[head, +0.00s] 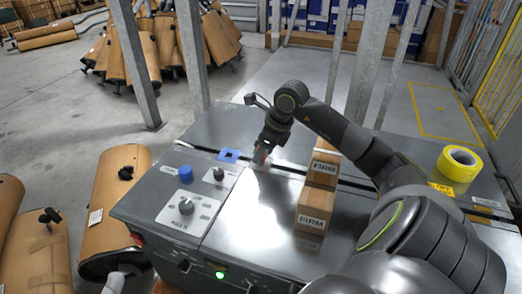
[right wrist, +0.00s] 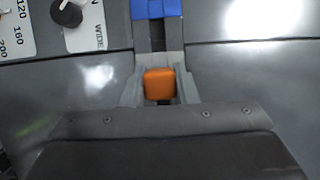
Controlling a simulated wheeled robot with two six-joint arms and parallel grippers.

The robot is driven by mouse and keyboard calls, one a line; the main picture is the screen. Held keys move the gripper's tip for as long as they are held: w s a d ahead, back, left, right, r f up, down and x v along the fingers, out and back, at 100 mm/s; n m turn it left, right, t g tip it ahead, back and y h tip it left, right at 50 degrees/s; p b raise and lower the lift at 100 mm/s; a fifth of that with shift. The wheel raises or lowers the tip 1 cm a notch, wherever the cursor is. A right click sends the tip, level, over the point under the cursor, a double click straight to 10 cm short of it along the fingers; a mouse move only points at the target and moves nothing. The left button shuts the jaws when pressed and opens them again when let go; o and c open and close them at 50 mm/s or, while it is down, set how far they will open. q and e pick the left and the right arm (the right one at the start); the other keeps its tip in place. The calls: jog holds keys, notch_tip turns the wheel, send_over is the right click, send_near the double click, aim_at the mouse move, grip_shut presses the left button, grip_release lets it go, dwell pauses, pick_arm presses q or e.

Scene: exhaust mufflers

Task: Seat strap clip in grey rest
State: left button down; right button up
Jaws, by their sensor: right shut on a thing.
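My right gripper (head: 262,156) is low over the grey machine top, pointing down. In the right wrist view its light grey fingers (right wrist: 159,92) are shut on a small orange block, which I take for the strap clip (right wrist: 159,83). The clip sits between the fingers; whether its underside touches the surface is hidden. A blue piece with a dark slot (head: 228,155) lies just left of the gripper, and it also shows at the top of the right wrist view (right wrist: 156,9). I cannot make out a separate grey rest. My left gripper is not in view.
A yellow tape roll (head: 459,163) lies at the far right. A control panel with knobs (head: 186,205) and a blue button (head: 178,189) is at the left. Steel posts (head: 192,60) rise behind the machine.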

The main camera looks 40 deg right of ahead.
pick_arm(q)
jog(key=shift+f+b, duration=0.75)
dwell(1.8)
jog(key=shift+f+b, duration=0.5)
pick_arm(e)
jog(key=shift+f, duration=0.5)
jog(key=o, duration=1)
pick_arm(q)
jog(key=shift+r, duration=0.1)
pick_arm(e)
jog(key=shift+s+d+r, duration=0.15)
jog(key=shift+r, duration=0.45)
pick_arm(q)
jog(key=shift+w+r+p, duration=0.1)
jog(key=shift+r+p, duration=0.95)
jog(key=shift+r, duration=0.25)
pick_arm(e)
jog(key=shift+v, duration=8.15)
